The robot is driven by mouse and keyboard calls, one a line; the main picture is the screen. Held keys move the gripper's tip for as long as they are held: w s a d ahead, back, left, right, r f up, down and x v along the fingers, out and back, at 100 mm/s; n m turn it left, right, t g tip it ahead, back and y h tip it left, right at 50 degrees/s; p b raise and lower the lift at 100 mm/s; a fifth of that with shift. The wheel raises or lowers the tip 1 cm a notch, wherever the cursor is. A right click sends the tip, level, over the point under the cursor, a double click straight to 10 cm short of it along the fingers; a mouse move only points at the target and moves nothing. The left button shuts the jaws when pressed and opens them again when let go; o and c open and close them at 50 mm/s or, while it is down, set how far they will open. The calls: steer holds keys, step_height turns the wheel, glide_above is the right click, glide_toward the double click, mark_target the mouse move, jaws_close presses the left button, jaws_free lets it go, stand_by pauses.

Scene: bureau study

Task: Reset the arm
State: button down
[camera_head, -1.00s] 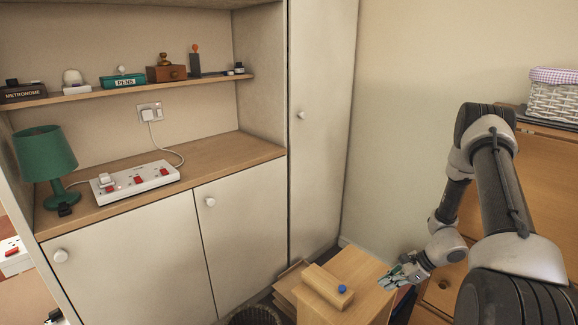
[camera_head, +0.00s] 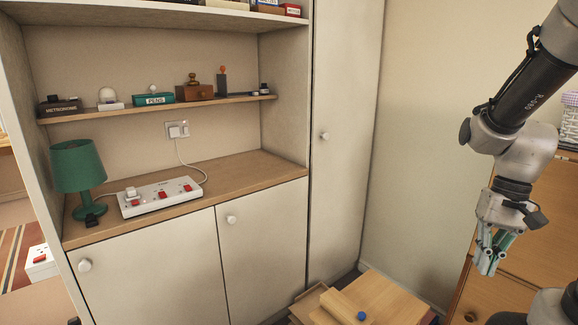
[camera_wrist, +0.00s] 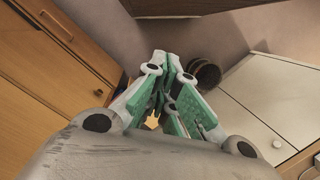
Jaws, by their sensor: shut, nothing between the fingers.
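My gripper (camera_head: 488,268) hangs at the right of the head view with its fingers pointing down. It is shut and holds nothing. It is in front of the wooden drawer unit (camera_head: 530,236) and above and to the right of the low wooden table (camera_head: 385,300). In the wrist view the green and white fingers of my gripper (camera_wrist: 172,75) are together, with nothing between them.
A wooden block with a blue knob (camera_head: 345,305) lies on the low table. A desk surface (camera_head: 235,172) holds a green lamp (camera_head: 77,166) and a white power strip (camera_head: 160,196). A dark basket (camera_wrist: 206,74) stands on the floor.

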steer(key=s+a+r+n+t, duration=0.1)
steer(key=s+r+t, duration=0.1)
steer(key=r, duration=0.4)
steer(key=s+a+r+n+t+h, duration=0.1)
steer(key=s+a+r+n+t, duration=0.1)
steer(key=r, duration=0.3)
steer(key=shift+s+r+n+t+h, duration=0.35)
steer(key=shift+s+t, duration=0.1)
steer(key=shift+t, duration=0.45)
